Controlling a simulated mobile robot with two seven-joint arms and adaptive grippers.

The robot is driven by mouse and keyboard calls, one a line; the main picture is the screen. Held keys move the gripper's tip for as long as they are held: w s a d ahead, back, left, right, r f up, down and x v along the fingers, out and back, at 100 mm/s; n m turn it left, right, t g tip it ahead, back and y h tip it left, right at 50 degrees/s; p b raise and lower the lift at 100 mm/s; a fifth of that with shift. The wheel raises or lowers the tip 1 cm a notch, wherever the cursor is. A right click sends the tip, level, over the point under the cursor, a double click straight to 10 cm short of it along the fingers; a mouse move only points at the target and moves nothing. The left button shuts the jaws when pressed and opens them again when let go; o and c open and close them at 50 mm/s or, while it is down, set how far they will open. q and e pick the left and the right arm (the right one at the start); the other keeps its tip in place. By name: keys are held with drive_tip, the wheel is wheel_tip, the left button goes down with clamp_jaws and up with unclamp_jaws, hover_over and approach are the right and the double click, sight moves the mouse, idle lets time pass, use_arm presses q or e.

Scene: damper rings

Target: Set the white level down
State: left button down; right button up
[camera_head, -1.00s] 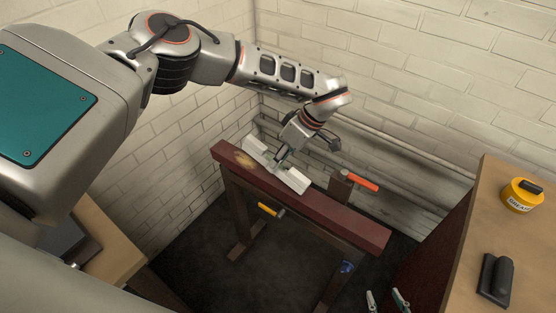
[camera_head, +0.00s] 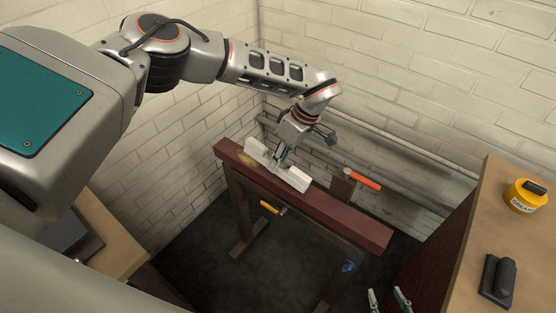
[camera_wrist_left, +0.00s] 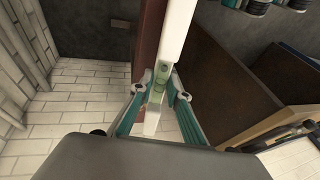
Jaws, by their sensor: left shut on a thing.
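The white level (camera_head: 294,180) is a long white bar lying along the dark red beam (camera_head: 345,215), near its left end. My left gripper (camera_head: 284,158) is shut on the level's middle from above. In the left wrist view the level (camera_wrist_left: 177,35) runs between my two teal fingers, with a greenish vial between them and the red beam (camera_wrist_left: 147,35) alongside. I cannot tell whether its underside touches the beam. My right gripper (camera_head: 388,300) shows only its fingertips at the bottom edge, apart and empty.
An orange-handled tool (camera_head: 362,179) lies behind the beam, and a yellow-handled one (camera_head: 271,208) hangs below its front. A bench (camera_head: 460,260) at right holds a yellow grease tin (camera_head: 525,196) and a black block-like tool (camera_head: 497,280). Brick walls close in behind; the beam's right half is clear.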

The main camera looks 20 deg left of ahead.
use_arm(q)
drive_tip(key=shift+w+a+f+h, duration=0.1)
drive_tip(key=shift+a+f+h, duration=0.1)
drive_tip(key=shift+f+h, duration=0.2)
drive_tip(key=shift+f, duration=0.1)
